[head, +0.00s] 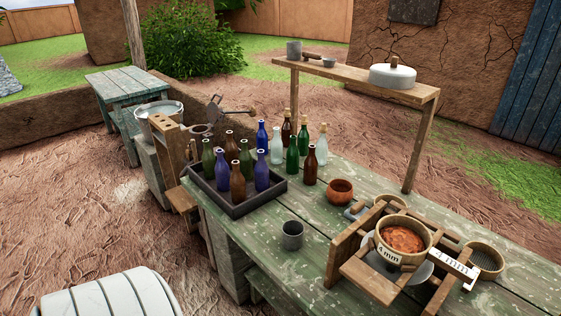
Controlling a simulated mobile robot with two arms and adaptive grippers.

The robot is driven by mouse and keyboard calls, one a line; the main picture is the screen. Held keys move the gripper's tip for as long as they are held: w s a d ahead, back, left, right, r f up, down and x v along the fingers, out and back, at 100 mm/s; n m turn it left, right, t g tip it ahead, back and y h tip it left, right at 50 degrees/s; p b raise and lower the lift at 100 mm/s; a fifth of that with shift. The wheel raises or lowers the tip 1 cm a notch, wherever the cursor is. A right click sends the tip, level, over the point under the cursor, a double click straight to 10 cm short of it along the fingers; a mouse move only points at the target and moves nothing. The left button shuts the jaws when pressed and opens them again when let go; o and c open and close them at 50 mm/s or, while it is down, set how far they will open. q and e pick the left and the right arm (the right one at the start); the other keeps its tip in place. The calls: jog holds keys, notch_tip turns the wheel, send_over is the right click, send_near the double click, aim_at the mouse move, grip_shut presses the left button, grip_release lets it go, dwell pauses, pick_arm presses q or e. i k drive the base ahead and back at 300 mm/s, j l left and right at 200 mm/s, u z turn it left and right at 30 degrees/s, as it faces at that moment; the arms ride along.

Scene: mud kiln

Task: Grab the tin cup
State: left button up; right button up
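A small grey metal cup (292,236) stands upright on the green worn table (325,262), near its front left edge. It is apart from the bottle tray. Its open top faces up and it looks empty. Another grey cylindrical vessel (294,50) stands on the left end of the raised wooden shelf (350,76). I cannot tell whether that one is also a tin cup. Neither of my grippers shows in the head view.
A dark tray (238,208) of several bottles sits left of the cup, with more bottles behind. A clay bowl (340,191) and a wooden frame with a sieve (403,236) stand to the right. A lidded pot (392,76) is on the shelf.

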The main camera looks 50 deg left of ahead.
aim_at(292, 230)
jog(key=u, duration=1.4)
